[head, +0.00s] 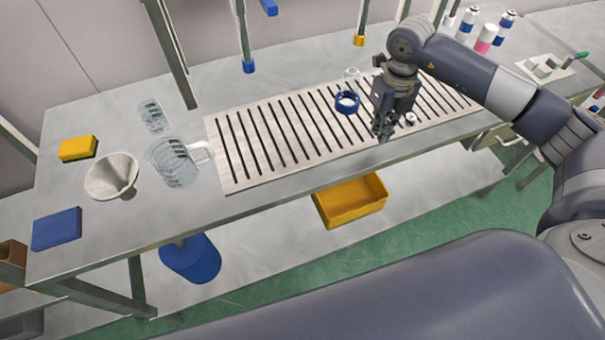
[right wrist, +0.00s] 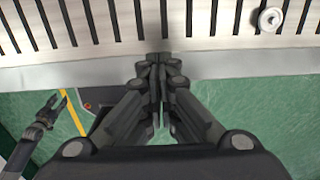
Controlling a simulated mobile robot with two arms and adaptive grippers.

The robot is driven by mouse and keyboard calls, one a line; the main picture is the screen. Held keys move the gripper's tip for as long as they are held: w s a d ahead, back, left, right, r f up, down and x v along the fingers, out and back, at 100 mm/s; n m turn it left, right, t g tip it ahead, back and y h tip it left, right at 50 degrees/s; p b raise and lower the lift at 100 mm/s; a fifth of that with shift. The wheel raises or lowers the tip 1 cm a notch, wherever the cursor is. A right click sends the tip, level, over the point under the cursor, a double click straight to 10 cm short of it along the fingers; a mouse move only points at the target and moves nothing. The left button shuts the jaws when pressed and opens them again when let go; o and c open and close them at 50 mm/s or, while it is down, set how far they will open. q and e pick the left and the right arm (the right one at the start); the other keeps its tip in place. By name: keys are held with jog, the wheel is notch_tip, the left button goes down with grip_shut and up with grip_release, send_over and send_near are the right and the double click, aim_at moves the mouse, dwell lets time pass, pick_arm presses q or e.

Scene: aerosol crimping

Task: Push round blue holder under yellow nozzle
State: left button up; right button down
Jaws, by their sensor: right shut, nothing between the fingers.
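The round blue holder (head: 347,102) is a ring-like piece on the slotted plate (head: 228,172) in the head view. The yellow nozzle (head: 359,40) hangs at the end of a post behind the plate, farther back and slightly right of the holder. My right gripper (head: 382,132) points down near the plate's front edge, right of and nearer than the holder, not touching it. Its fingers are shut and empty, as the right wrist view (right wrist: 159,62) also shows. The holder is not in the right wrist view.
A blue nozzle (head: 249,66) hangs farther left. A small white round piece (head: 411,118) sits right of my right gripper. A clear jug (head: 172,163), funnel (head: 112,177) and beaker (head: 152,115) stand left of the plate. Cans (head: 486,39) stand at the back right. The plate's left part is clear.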

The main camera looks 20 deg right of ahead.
notch_tip(320, 180, up, 6)
jog(key=b, duration=0.1)
pick_arm(q)
jog(key=shift+s+d+f+b, duration=0.15)
jog(key=shift+s+f, duration=0.35)
jog(key=shift+s, duration=0.05)
jog(key=shift+s+d+f+b, duration=0.15)
jog(key=shift+s+f, duration=0.35)
pick_arm(e)
jog(key=s+a+r+m+g+y, duration=0.1)
jog(key=s+a+y, duration=0.4)
jog(key=a, duration=0.6)
jog(key=s+a+r+m+g+y, duration=0.1)
jog(key=s+a+y, duration=0.5)
jog(key=a, duration=0.6)
jog(key=shift+s+r+m+g+y, duration=0.2)
jog(key=shift+m+g+y, duration=0.55)
jog(key=shift+y, duration=0.55)
